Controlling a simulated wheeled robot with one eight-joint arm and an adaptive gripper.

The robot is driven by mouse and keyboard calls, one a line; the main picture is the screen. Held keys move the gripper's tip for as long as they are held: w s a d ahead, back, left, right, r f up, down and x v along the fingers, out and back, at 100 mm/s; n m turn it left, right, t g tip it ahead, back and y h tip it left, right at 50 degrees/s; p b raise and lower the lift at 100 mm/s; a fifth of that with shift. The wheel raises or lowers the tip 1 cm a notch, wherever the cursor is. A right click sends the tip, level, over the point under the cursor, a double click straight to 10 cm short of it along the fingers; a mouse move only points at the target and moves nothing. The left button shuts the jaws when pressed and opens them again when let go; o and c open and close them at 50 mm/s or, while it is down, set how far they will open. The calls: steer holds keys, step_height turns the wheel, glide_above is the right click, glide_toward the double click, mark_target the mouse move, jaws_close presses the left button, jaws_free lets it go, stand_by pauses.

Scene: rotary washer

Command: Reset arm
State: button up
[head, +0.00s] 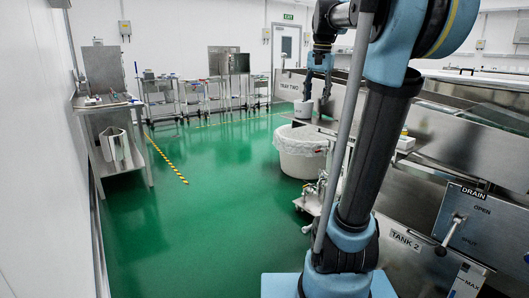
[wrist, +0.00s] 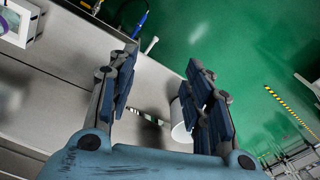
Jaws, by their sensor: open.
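My arm rises in the middle of the head view, and my gripper (head: 318,88) hangs fingers down above the edge of the steel washer counter. In the wrist view my gripper (wrist: 163,60) has its two dark blue fingers spread wide, with nothing between them. A white container (head: 303,109) stands on the counter just below the fingers. In the wrist view the white container (wrist: 181,122) is partly hidden behind the right finger. I cannot tell whether the finger touches it.
A large white lined bin (head: 301,160) stands on the floor beside the counter. The steel washer with the drain lever (head: 451,232) fills the right. A steel bench (head: 105,101) stands at left, with carts (head: 200,93) at the back. The green floor (head: 220,185) between is clear.

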steer(key=s+f+n, duration=0.3)
steer(key=s+f, duration=1)
steer(key=f, duration=0.4)
steer(key=s+f+n, duration=0.3)
steer(key=s+f, duration=1)
steer(key=f, duration=0.4)
steer(key=shift+s+f+n+t, duration=0.15)
steer(key=shift+f+n+t, duration=0.15)
steer(key=shift+f, duration=0.1)
steer(key=shift+a, duration=0.1)
steer(key=shift+w+f, duration=0.2)
steer(key=shift+w, duration=0.25)
steer(key=shift+c, duration=1.3)
steer(key=shift+a, duration=0.1)
steer(key=shift+c, duration=0.2)
